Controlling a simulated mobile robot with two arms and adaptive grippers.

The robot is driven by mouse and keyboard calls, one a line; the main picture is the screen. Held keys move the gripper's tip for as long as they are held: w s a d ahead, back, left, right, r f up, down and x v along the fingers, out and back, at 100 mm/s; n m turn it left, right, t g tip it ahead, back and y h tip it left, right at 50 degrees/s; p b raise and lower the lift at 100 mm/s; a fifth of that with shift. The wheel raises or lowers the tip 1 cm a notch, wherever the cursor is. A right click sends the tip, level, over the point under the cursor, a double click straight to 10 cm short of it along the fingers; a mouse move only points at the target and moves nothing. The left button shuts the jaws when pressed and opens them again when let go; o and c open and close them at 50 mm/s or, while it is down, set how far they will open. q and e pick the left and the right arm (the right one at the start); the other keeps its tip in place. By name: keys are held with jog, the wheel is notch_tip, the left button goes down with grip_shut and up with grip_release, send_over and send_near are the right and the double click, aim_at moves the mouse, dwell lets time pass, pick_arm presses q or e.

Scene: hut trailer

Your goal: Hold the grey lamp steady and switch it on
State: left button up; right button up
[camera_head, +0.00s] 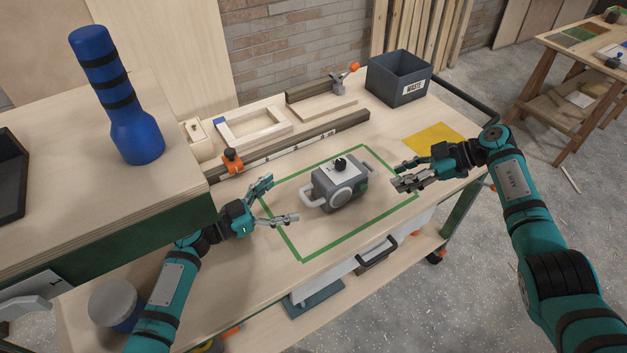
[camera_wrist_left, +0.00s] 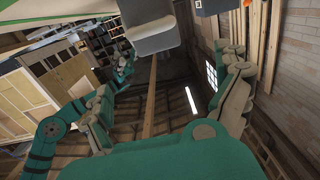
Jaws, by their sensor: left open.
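The grey lamp (camera_head: 339,188) stands upright on the workbench inside a green taped rectangle. It has a pale handle on each side, a round light face, a black knob (camera_head: 340,163) on top and a green patch at its right. My left gripper (camera_head: 279,201) is open and empty, just left of the lamp's left handle (camera_head: 313,194) and apart from it. In the left wrist view its fingers (camera_wrist_left: 170,100) are spread, with a grey block-like shape above that I cannot identify surely. My right gripper (camera_head: 400,176) is right of the lamp, apart from it, its fingers seeming parted and empty.
A blue bottle-shaped object (camera_head: 122,100) stands on the raised surface at left. A wooden frame (camera_head: 254,128), a metal rail with an orange clamp (camera_head: 232,160) and a dark waste bin (camera_head: 398,78) line the back. A yellow sheet (camera_head: 434,138) lies at right. The tape area around the lamp is clear.

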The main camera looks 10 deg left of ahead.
aim_at(334, 173)
pick_arm(q)
jog(key=x, duration=1.5)
jog(key=shift+w+d, duration=0.1)
jog(key=shift+w, duration=0.05)
jog(key=shift+c, duration=0.4)
jog(key=c, duration=1.3)
pick_arm(e)
grip_shut()
